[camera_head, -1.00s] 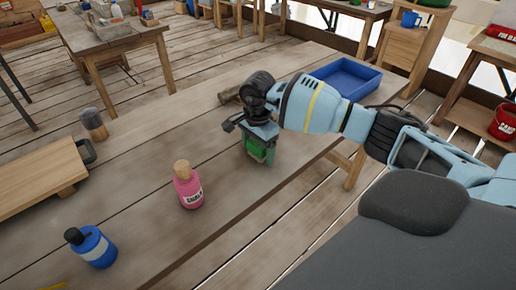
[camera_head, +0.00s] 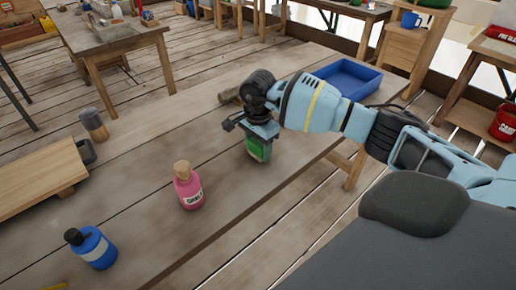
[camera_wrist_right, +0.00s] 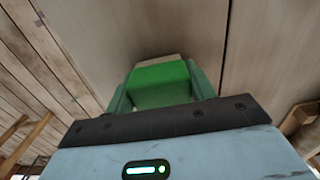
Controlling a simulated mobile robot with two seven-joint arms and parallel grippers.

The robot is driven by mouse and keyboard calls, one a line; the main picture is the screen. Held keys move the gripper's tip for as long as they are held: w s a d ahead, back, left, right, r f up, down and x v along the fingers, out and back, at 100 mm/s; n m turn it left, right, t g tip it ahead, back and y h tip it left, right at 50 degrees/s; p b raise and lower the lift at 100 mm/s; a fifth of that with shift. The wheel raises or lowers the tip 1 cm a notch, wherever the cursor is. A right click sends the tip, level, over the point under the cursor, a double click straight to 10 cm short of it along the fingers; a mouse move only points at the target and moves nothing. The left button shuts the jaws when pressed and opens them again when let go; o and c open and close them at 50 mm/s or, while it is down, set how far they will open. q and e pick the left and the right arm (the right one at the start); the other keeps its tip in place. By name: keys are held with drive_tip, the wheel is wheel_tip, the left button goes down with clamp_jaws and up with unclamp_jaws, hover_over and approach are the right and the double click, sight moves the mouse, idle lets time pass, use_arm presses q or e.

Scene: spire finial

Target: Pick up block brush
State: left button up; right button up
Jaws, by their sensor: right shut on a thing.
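The block brush (camera_head: 258,151) is a small green block with a pale lower edge, at the right part of the long wooden table. My right gripper (camera_head: 257,143) reaches down from above and is shut on it. In the right wrist view the bright green brush (camera_wrist_right: 160,84) sits between the two darker green fingers, with a beige strip along its far side. I cannot tell whether the brush touches the table or hangs just above it. My left gripper is not in view.
A pink bottle (camera_head: 188,190) with a cork and a blue bottle (camera_head: 94,249) stand on the table (camera_head: 150,163). A blue tray (camera_head: 348,76) lies at the far right end. A wooden board (camera_head: 38,184) lies at left, near a dark-topped jar (camera_head: 95,125).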

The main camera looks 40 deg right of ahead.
drive_tip(key=shift+r, duration=0.45)
wheel_tip(320, 180, up, 2)
drive_tip(key=shift+s+r, duration=0.1)
drive_tip(key=shift+s, duration=0.05)
drive_tip(key=s+r, duration=0.1)
drive_tip(key=s, duration=1.4)
drive_tip(key=shift+s+a+r+b, duration=0.15)
drive_tip(key=shift+s+a+b, duration=0.2)
drive_tip(key=shift+a+b, duration=0.1)
drive_tip(key=o, duration=0.4)
drive_tip(key=shift+c, duration=1.5)
drive_tip(key=w+a+r+n, duration=0.2)
drive_tip(key=a+n, duration=0.4)
drive_tip(key=n, duration=0.2)
drive_tip(key=w+a+r+n, duration=0.2)
drive_tip(key=a+n, duration=0.4)
drive_tip(key=n, duration=0.2)
drive_tip(key=shift+w+a+r+n, duration=0.25)
drive_tip(key=shift+w+a+n, duration=0.15)
